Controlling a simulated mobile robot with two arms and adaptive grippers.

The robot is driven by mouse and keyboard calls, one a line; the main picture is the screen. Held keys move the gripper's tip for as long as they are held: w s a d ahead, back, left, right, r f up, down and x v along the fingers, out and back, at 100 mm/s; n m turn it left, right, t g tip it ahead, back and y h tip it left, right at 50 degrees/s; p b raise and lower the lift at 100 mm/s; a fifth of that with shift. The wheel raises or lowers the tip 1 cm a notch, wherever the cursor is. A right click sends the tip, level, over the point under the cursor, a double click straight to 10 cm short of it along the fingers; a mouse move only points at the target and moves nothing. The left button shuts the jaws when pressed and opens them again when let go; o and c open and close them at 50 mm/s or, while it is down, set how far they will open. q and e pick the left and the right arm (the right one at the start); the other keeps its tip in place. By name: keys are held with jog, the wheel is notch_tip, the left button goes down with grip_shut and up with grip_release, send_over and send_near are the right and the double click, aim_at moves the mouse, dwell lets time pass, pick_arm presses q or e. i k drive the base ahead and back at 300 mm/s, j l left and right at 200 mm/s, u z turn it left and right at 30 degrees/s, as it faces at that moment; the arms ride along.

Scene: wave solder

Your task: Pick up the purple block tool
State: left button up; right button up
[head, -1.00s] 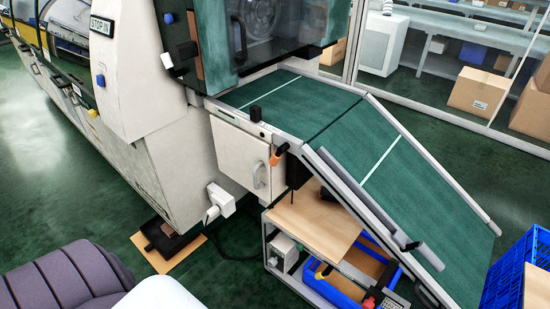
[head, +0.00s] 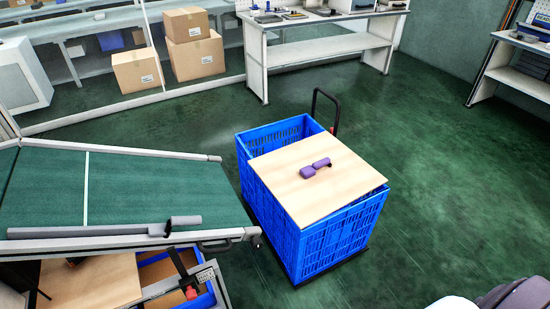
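The purple block tool (head: 310,172) lies on a light wooden board (head: 290,198) that covers part of a blue crate (head: 268,140). It has a blocky end at the left and a slimmer handle end at the right. Nothing is holding it. Neither of my grippers shows in the head view. A grey and white rounded part of my own body shows at the bottom right corner.
A green conveyor (head: 135,190) slopes at the left, its end close to the crate. A black trolley handle (head: 325,103) rises behind the crate. White workbenches (head: 330,46) and cardboard boxes (head: 195,52) stand at the back. The green floor right of the crate is clear.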

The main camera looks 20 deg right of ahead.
aim_at(308, 171)
jog(key=z, duration=1.1)
